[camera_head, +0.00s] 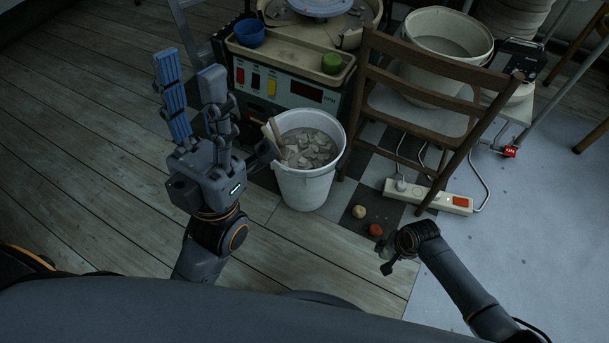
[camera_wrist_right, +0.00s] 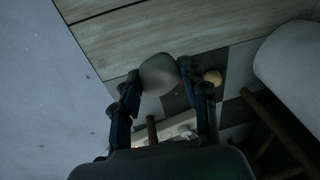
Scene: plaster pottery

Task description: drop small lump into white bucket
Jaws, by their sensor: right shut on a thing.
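The white bucket (camera_head: 304,186) stands on the floor at the centre of the head view, holding several grey chunks and a wooden-handled tool. My right gripper (camera_head: 386,258) is low, to the right of and nearer than the bucket. In the right wrist view, its fingers (camera_wrist_right: 157,82) are shut on a small grey lump (camera_wrist_right: 158,74). The lump is hard to make out in the head view. My left gripper (camera_head: 192,88) is raised left of the bucket, fingers apart and empty.
A yellowish ball (camera_head: 359,212) and a red ball (camera_head: 376,230) lie on the floor between the bucket and my right gripper. A power strip (camera_head: 428,196) with cables lies behind them. A wooden chair (camera_head: 412,97) stands behind right, and a pottery wheel (camera_head: 290,96) behind the bucket.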

